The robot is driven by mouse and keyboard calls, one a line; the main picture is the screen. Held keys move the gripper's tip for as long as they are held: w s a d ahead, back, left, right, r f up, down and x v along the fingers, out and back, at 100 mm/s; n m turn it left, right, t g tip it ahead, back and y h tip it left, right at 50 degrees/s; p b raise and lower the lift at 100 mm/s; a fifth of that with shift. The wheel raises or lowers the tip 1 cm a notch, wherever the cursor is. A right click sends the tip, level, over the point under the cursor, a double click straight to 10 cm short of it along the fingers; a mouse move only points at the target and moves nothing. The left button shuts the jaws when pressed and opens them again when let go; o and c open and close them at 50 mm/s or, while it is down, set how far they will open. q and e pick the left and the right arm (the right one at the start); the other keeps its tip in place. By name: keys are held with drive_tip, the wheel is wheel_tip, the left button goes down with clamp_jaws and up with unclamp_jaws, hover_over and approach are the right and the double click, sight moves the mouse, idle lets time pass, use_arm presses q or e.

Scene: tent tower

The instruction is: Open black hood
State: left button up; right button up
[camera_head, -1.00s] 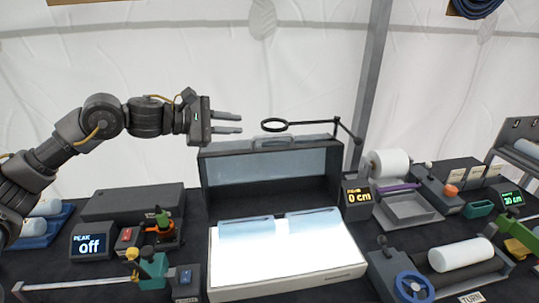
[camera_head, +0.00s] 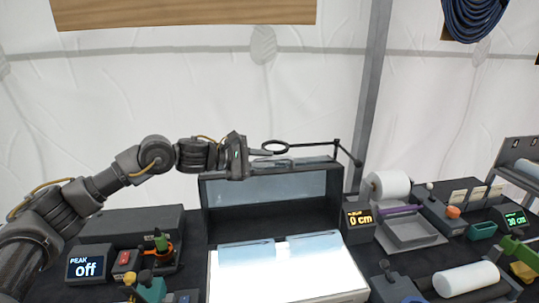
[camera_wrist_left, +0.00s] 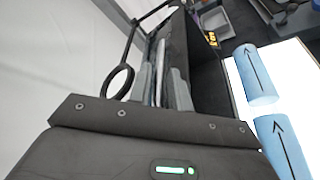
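The black hood (camera_head: 275,188) is a wide dark box with a pale blue pane, standing behind the bright white light panel (camera_head: 290,274). Its top handle is largely hidden by my left gripper (camera_head: 277,157) in the head view. The gripper is at the hood's top edge, coming in from the left. In the left wrist view, the two grey fingers of the left gripper (camera_wrist_left: 160,80) are apart, with a thin pale and dark edge of the hood visible between them. I cannot tell whether they touch it. My right gripper is not in view.
A ring on a thin arm (camera_head: 275,147) is close behind the left fingers. Two pale blue cylinders (camera_wrist_left: 255,75) lie on the light panel. A display reading "0 cm" (camera_head: 359,219) and a white roll (camera_head: 388,186) stand right of the hood. A dark box (camera_head: 130,222) is at left.

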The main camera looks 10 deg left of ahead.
use_arm(q)
drive_tip(key=shift+x, duration=0.85)
clamp_jaws()
